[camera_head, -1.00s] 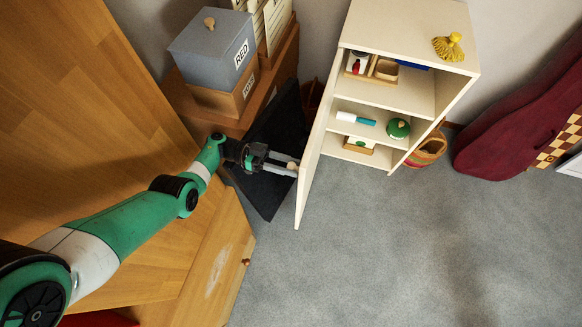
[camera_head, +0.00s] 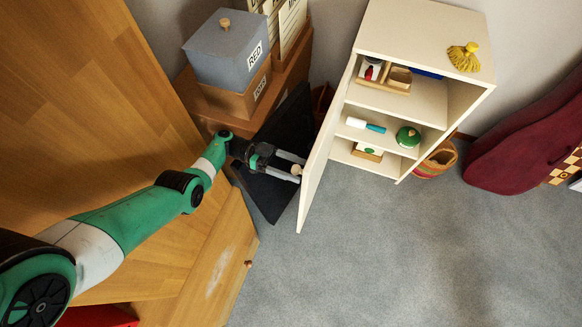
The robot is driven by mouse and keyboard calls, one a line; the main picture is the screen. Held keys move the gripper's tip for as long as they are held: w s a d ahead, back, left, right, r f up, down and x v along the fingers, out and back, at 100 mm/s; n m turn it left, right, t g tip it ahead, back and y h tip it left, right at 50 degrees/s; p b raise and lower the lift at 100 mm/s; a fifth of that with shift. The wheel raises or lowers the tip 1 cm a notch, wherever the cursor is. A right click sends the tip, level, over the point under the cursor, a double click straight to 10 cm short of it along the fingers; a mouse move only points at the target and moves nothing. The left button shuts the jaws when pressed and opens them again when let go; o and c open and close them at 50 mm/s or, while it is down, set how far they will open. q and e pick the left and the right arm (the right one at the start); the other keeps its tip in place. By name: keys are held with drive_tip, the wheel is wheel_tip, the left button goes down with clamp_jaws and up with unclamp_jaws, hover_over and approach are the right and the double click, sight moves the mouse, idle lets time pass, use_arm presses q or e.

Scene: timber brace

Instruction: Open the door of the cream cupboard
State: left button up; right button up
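The cream cupboard (camera_head: 385,30) stands at the upper middle. Its door (camera_head: 316,165) is swung wide open to the left, so its shelves show. A small round pale knob (camera_head: 297,170) is on the door's outer face. My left gripper (camera_head: 300,169) is at the knob, with one finger above it and one below it in the picture. The fingers look spread, with a gap beside the knob. My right gripper is out of view.
Inside the cupboard are a wooden tray (camera_head: 398,81), a green round pot (camera_head: 408,137) and a blue-and-white tube (camera_head: 365,125). A yellow tassel (camera_head: 464,57) lies on top. Carpet (camera_head: 390,250) in front is clear.

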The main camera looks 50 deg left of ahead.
use_arm(q)
drive_tip(key=r+p, duration=0.4)
drive_tip(key=shift+s+d+r, duration=0.15)
drive_tip(key=shift+s+r, duration=0.1)
drive_tip(key=shift+r, duration=0.05)
drive_tip(key=s+d+r+p, duration=0.7)
drive_tip(key=s+p, duration=0.4)
drive_tip(key=p, duration=0.2)
drive_tip(key=shift+d+r, duration=0.3)
drive_tip(key=shift+r, duration=0.35)
